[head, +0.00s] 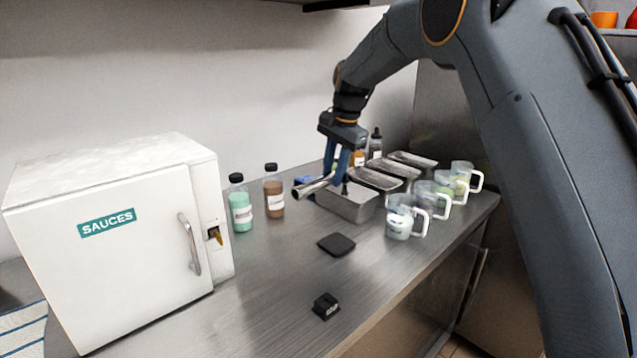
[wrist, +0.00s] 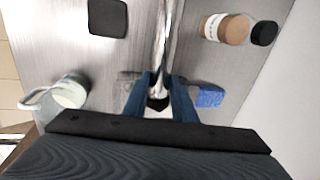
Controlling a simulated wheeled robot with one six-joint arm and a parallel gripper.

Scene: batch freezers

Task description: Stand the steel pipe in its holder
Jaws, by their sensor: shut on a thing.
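The steel pipe (head: 312,187) is shiny and lies roughly level between the blue fingers of my gripper (head: 341,176). Its free end points left in the head view. In the wrist view the pipe (wrist: 163,40) runs from between the fingertips (wrist: 161,98) up to the top edge. My gripper is shut on it, above the counter near a steel pan. A small black block with a pale label (head: 326,306) stands near the counter's front. A flat black pad (head: 337,244) lies behind it. I cannot tell for sure which one is the holder.
A white SAUCES cabinet (head: 120,240) stands left. Bottles of green (head: 240,205) and brown (head: 273,190) sauce stand behind. Steel pans (head: 350,209) and several clear jugs (head: 399,222) are at the right. A blue sponge-like block (wrist: 208,97) lies near the gripper. Counter around the pad is clear.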

